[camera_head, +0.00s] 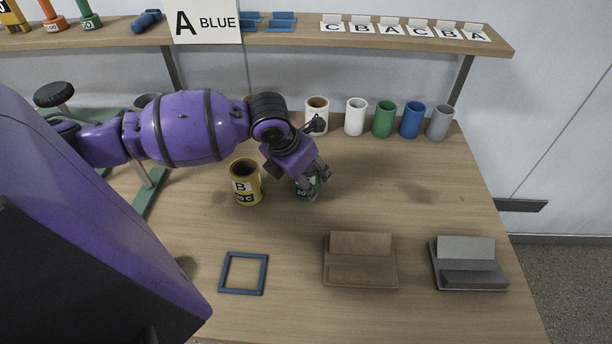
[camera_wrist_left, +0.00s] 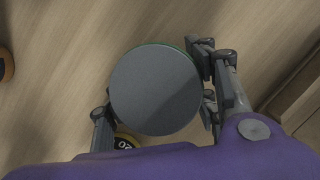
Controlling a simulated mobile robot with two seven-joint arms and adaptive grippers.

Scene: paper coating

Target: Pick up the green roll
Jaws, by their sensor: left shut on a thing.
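A green labelled roll (camera_head: 306,188) stands on the table near its middle, partly hidden by my left gripper (camera_head: 313,184). My left gripper reaches down from above and is shut on this roll, with fingers on both sides. In the left wrist view, the roll's round grey end (camera_wrist_left: 156,91) with a thin green rim lies between the fingers. I cannot tell whether the roll still touches the table. Another green cylinder (camera_head: 384,120) stands in the back row. My right gripper is not in view.
A yellow roll (camera_head: 245,186) marked B stands close left of the gripper. White, blue and grey cylinders line the back. A blue square frame (camera_head: 243,273), a brown block (camera_head: 360,260) and a grey block (camera_head: 468,263) lie in front. The right middle of the table is clear.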

